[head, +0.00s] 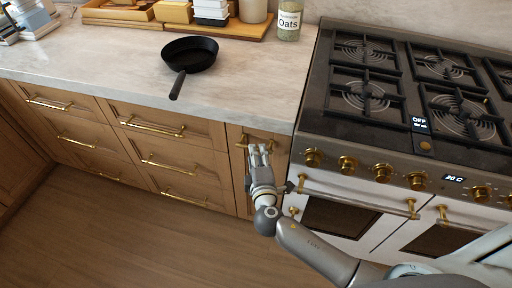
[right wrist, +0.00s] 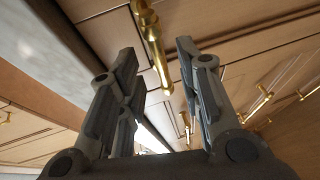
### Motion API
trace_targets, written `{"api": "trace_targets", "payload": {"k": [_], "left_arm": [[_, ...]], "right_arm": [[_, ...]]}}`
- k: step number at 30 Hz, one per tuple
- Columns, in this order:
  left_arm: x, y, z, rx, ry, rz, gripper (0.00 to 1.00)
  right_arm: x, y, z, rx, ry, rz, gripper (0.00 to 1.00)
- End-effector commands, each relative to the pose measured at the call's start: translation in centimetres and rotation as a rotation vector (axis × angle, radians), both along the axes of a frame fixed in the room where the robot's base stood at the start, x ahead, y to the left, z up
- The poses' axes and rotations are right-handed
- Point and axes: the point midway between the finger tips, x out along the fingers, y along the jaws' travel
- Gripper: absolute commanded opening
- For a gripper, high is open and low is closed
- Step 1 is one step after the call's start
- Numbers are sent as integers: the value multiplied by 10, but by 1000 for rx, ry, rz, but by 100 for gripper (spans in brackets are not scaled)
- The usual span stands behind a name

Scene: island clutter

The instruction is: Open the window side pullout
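A narrow wooden pullout front (head: 234,170) stands between the wide drawers and the stove, closed flush with the cabinets. A brass bar handle (head: 242,142) is near its top, partly covered by my right gripper (head: 259,150). In the right wrist view, my right gripper (right wrist: 157,52) is open. Its two fingers stand on either side of a brass handle (right wrist: 152,42), with gaps visible on both sides. Whether the fingertips touch the front cannot be told. My left gripper is not in view.
The stove (head: 400,110) with brass knobs and oven handles is directly right of the narrow front. Wide drawers (head: 175,150) with brass handles are to the left. A black pan (head: 190,55) and an oats jar (head: 288,20) stand on the counter (head: 110,45). The wooden floor (head: 130,235) is clear.

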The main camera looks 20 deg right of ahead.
Motion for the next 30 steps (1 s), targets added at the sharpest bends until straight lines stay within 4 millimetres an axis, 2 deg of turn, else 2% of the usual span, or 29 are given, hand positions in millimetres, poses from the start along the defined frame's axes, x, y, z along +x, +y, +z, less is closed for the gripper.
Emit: {"api": "trace_targets", "payload": {"k": [3,7,19,27,30], "left_arm": [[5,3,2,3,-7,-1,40],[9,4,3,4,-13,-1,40],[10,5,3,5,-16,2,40],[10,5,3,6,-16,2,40],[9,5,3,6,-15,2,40]], "right_arm": [[19,-3,-3,1,0,0,33],[31,-6,-6,1,1,0,33],[37,-7,-8,3,2,1,33],[37,-7,-8,3,3,0,0],[37,-7,-8,3,3,0,0]]}}
